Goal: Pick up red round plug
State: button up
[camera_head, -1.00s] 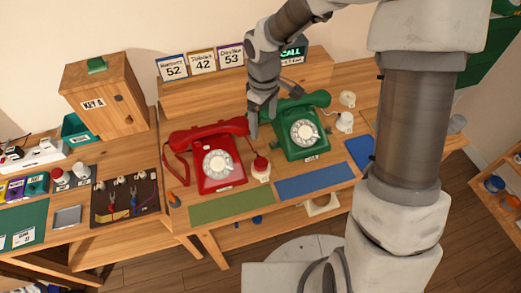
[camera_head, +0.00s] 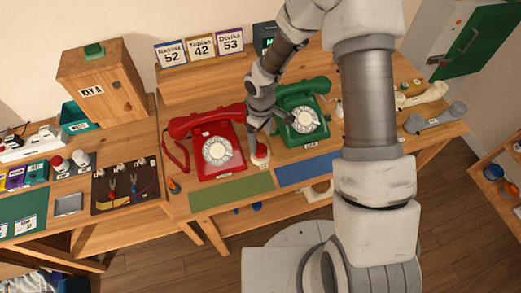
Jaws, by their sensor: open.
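The red round plug (camera_head: 260,151) has a red top on a pale base and stands on the table between the two phones. My gripper (camera_head: 260,134) points down just above and behind it, with its fingers apart. The plug seems to rest on the table. Whether a finger touches it is too small to tell. The red dial phone (camera_head: 229,168) is close on the left of the plug, and the green dial phone (camera_head: 318,92) is on its right.
A green mat (camera_head: 230,191) and a blue mat (camera_head: 307,170) lie along the table's front edge. Number cards (camera_head: 201,46) stand on the shelf behind. A wooden key box (camera_head: 105,90) is at left. Pale and grey handsets (camera_head: 436,117) lie at right, beyond my arm.

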aim_at(260, 148)
notch_tip(260, 148, down, 4)
jog(key=shift+s+a+f, duration=0.1)
jog(key=shift+s+a, duration=0.05)
jog(key=c, duration=1.3)
